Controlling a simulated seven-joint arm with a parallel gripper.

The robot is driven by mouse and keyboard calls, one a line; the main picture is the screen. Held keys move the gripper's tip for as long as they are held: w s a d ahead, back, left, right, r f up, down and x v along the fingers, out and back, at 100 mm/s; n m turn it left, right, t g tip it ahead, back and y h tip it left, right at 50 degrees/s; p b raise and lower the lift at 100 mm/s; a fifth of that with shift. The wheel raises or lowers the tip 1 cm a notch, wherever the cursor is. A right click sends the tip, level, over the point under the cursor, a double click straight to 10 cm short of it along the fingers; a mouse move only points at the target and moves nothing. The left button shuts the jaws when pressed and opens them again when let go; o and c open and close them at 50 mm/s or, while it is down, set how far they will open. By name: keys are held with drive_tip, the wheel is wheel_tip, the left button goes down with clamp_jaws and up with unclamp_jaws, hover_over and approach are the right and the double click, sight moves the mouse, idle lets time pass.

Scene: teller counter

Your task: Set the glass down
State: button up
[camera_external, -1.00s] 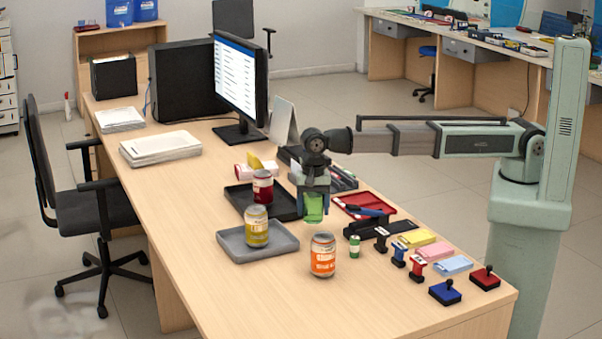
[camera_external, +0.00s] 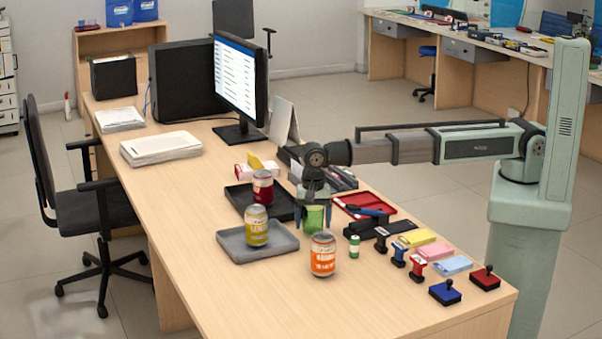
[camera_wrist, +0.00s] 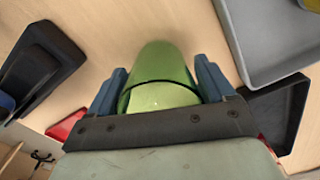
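The green glass (camera_external: 314,219) is upright at the tabletop, just right of the black tray. In the wrist view the glass (camera_wrist: 160,75) stands between the two blue fingers. My gripper (camera_external: 314,222) points down around the glass, one finger close against each side. It looks shut on it. The glass's base looks at or very near the wood; I cannot tell for sure whether it touches.
A grey tray (camera_external: 236,253) with a yellow can (camera_external: 256,226) and a black tray (camera_external: 240,194) with a red can (camera_external: 263,188) are left. An orange can (camera_external: 323,255) stands in front.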

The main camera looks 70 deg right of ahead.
drive_tip(key=shift+o, duration=1)
drive_tip(key=shift+r, duration=0.1)
wheel_tip(320, 180, up, 12)
